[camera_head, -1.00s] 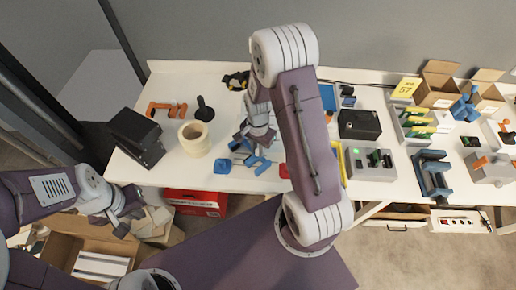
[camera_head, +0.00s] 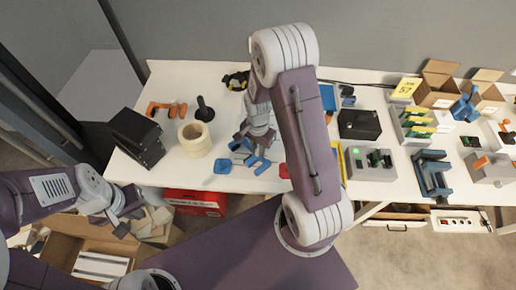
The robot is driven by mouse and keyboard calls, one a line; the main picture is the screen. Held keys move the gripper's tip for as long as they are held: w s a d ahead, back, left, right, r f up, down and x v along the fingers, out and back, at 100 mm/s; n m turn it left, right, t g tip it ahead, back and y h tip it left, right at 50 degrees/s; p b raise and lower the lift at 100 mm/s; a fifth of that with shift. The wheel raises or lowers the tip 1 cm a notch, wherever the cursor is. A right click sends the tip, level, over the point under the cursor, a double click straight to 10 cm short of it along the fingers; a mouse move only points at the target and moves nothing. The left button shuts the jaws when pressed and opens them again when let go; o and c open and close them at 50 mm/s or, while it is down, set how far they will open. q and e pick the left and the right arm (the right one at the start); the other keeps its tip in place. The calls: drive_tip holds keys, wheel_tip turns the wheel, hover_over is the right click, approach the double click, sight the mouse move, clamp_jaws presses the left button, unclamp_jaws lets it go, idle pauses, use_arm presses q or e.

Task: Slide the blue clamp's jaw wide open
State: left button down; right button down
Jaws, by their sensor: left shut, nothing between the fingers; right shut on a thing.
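The blue clamp (camera_head: 262,167) lies on the white table, partly hidden by my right gripper (camera_head: 246,147). Its visible blue parts show below and beside the fingers. My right gripper points down at it and is shut on it. How wide the clamp's jaw stands is too small and too covered to tell. My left gripper (camera_head: 128,221) is shut and empty, off the table's front left edge, above the open carton on the floor.
A tape roll (camera_head: 195,139), black box (camera_head: 137,137) and orange clamp (camera_head: 167,108) stand left of the clamp. A blue block (camera_head: 222,166) and red piece (camera_head: 283,170) lie close by. A grey box (camera_head: 370,163) and blue vise (camera_head: 432,172) stand to the right.

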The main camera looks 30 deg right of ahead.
drive_tip(key=shift+s, duration=0.1)
drive_tip(key=shift+s+d, duration=0.1)
drive_tip(key=shift+s, duration=0.25)
drive_tip(key=shift+s+d, duration=0.15)
drive_tip(key=shift+s, duration=0.3)
drive_tip(key=shift+s+d+r, duration=0.1)
drive_tip(key=shift+s, duration=0.3)
drive_tip(key=shift+w, duration=0.1)
drive_tip(key=c, duration=1.3)
unclamp_jaws()
drive_tip(key=shift+w, duration=0.25)
use_arm(q)
drive_tip(key=shift+s+d+r, duration=0.1)
drive_tip(key=shift+s+r, duration=0.1)
drive_tip(key=shift+s, duration=0.25)
drive_tip(key=shift+s, duration=0.1)
